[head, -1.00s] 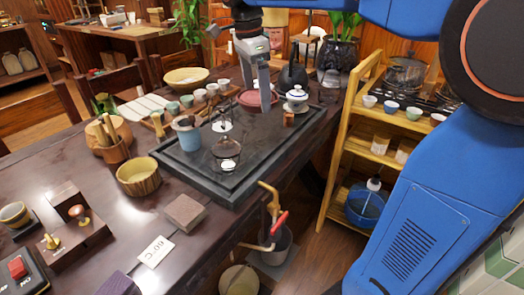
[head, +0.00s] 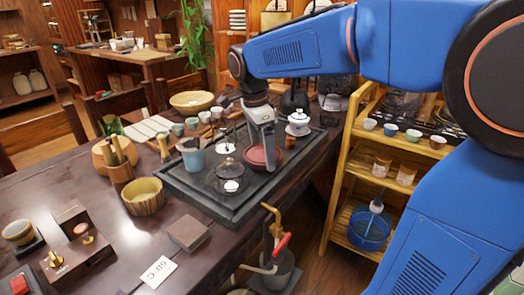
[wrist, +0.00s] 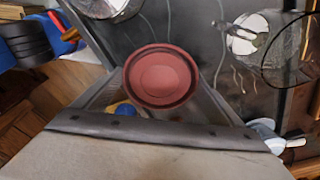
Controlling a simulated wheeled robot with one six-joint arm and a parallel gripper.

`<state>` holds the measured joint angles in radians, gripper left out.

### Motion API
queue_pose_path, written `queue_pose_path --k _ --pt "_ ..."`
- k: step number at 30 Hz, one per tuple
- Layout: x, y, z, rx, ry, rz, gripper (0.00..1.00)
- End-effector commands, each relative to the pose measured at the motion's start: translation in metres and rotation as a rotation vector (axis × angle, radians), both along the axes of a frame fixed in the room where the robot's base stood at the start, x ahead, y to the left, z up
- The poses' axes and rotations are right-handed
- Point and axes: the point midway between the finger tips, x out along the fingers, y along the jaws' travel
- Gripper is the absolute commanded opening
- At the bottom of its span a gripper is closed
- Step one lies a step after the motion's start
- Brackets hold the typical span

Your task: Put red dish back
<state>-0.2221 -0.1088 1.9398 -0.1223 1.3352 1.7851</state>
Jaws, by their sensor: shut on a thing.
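The red dish (head: 257,158) is a shallow round dish over the right part of the dark tea tray (head: 209,203). My gripper (head: 268,160) points down and is shut on the dish. In the wrist view the dish (wrist: 160,75) shows from above as red rings, with a gripper finger on each side of it. I cannot tell whether it touches the tray or hangs just above it.
A glass pot (head: 229,172) and a blue-grey pitcher (head: 193,158) stand on the tray to the left. A white lidded bowl (head: 299,121) stands behind right. Small cups (head: 191,123) line the back. A wooden shelf (head: 345,165) stands to the right.

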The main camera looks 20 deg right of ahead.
Motion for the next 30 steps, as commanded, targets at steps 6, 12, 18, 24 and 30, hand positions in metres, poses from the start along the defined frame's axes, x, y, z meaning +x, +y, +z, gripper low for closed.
queue_pose_path --k 6,12,18,24,30 --pt "0.000 0.000 -0.004 0.000 -0.002 0.000 0.56" --pt "0.000 0.000 -0.006 0.000 -0.001 0.000 0.56" --pt "0.000 0.000 -0.007 0.000 -0.001 0.000 1.00" --pt "0.000 0.000 -0.002 0.000 -0.001 0.000 1.00" --pt "0.001 0.004 0.024 0.001 -0.004 0.000 1.00"
